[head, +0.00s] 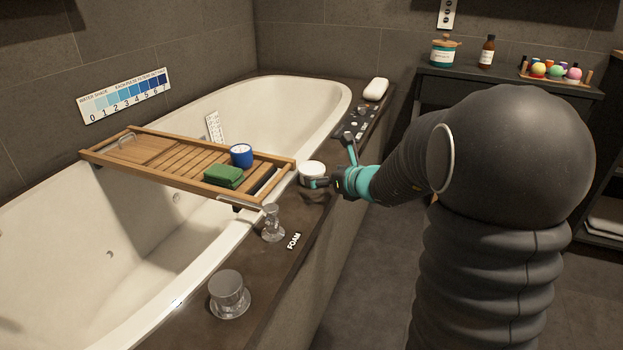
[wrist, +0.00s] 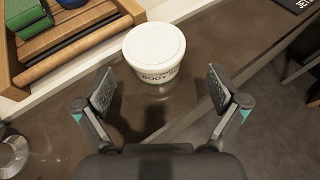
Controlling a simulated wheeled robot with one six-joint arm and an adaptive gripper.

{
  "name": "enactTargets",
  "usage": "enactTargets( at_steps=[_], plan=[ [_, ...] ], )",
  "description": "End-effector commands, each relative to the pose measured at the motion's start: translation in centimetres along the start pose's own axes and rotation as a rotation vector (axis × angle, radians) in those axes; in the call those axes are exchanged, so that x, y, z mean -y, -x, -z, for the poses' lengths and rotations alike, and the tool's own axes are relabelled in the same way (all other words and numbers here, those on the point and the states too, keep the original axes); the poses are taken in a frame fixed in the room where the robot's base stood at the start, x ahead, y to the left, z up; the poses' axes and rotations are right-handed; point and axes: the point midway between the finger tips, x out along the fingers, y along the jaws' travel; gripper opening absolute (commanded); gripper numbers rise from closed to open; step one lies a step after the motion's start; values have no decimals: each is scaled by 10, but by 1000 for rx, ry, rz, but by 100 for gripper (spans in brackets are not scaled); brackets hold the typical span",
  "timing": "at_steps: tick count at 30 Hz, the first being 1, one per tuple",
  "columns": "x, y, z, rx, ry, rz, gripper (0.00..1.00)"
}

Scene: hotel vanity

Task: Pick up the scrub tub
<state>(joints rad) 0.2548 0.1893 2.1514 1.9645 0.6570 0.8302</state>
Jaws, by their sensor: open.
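The scrub tub is a white round tub (head: 311,172) with a white lid, standing upright on the dark bath ledge beside the wooden bath tray. In the wrist view the tub (wrist: 154,45) is at the top middle, and part of its label reads "BODY"; the rest is unclear. My gripper (wrist: 160,92) is open and empty, with its two fingers spread left and right, just short of the tub. In the head view my gripper (head: 333,163) is at the tub's right side, low over the ledge.
The wooden tray (head: 150,152) spans the bath, bearing a blue candle cup (head: 241,155) and green block (head: 223,175). A glass piece (head: 272,223) and glass jar (head: 229,293) stand nearer on the ledge. A control panel (head: 360,121) and white soap bar (head: 376,89) lie behind.

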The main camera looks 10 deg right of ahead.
Motion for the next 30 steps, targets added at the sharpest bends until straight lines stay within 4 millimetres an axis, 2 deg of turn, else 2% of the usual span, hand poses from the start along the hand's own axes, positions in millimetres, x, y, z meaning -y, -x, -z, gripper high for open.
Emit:
enactTargets(
  at_steps=[8, 18, 25, 26, 30],
  plan=[
    [-2, -15, 1, 0, 1, -2, 96],
    [-7, -57, 2, 0, 2, -3, 96],
    [-6, -60, 1, 1, 2, -1, 96],
    [-6, -59, 1, 1, 2, -1, 94],
    [-6, -59, 1, 0, 2, -1, 59]
  ],
)
